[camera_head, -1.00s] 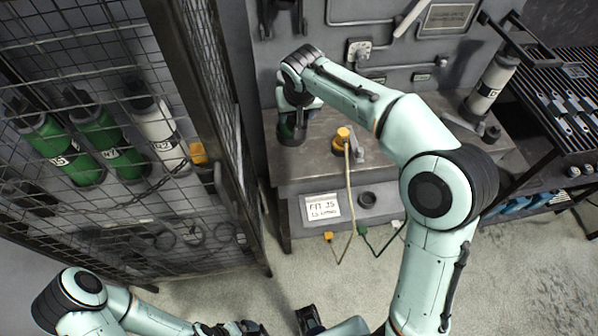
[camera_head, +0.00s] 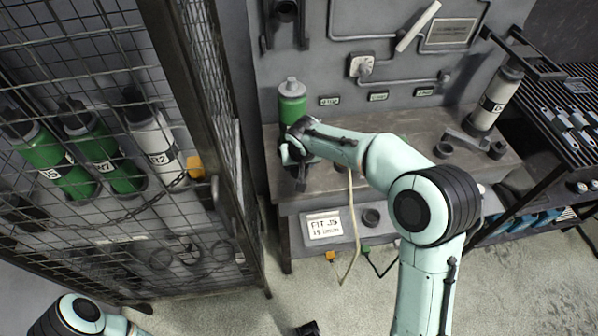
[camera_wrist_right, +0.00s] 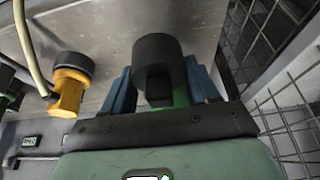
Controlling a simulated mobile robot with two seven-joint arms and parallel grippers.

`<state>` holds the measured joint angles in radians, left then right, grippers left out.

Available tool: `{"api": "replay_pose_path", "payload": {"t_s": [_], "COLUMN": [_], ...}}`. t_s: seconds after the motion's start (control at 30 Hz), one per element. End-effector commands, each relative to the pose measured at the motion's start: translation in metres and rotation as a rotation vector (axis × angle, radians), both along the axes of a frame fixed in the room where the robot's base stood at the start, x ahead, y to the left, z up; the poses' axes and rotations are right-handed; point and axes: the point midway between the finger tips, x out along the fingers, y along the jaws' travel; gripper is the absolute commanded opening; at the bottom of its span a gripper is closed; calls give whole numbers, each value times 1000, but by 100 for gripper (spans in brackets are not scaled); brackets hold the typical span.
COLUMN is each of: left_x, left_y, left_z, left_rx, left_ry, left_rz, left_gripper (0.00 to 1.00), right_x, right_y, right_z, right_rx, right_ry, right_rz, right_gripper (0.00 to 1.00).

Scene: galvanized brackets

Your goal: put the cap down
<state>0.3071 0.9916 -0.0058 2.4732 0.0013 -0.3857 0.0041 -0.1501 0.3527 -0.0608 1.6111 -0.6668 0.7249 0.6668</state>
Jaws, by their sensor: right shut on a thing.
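A dark cap (camera_wrist_right: 155,60) sits between the blue fingers of my right gripper (camera_wrist_right: 160,88) in the right wrist view. The right gripper is shut on it. In the head view this gripper (camera_head: 299,182) points down at the left front part of the workbench (camera_head: 420,150), and the cap is mostly hidden by the wrist. I cannot tell whether the cap touches the bench. A green cylinder (camera_head: 292,106) with a bare grey valve top stands upright just behind the gripper, apart from it.
A yellow-and-black fitting (camera_wrist_right: 71,83) with a hose stands beside the gripper in the right wrist view. A mesh cage (camera_head: 110,190) with several cylinders stands close on the left. A grey cylinder (camera_head: 496,98) stands at the bench's right.

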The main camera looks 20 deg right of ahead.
Motion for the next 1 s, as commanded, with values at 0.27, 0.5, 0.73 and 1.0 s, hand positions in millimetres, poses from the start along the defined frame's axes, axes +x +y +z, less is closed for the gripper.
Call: {"api": "replay_pose_path", "payload": {"t_s": [0.27, 0.5, 0.73, 1.0], "left_x": [-1, -1, -1, -1], "left_y": [0, 0, 0, 0], "left_z": [-5, -4, -8, -7], "left_rx": [0, 0, 0, 0], "left_ry": [2, 2, 0, 0], "left_rz": [0, 0, 1, 0], "left_gripper": [100, 100, 100, 100], "right_x": [-1, 0, -1, -1], "right_y": [0, 0, 0, 0], "right_z": [-41, -42, -45, -44], "right_rx": [0, 0, 0, 0], "right_ry": [3, 1, 1, 1], "right_rz": [1, 0, 1, 1], "right_gripper": [30, 30, 79, 85]}}
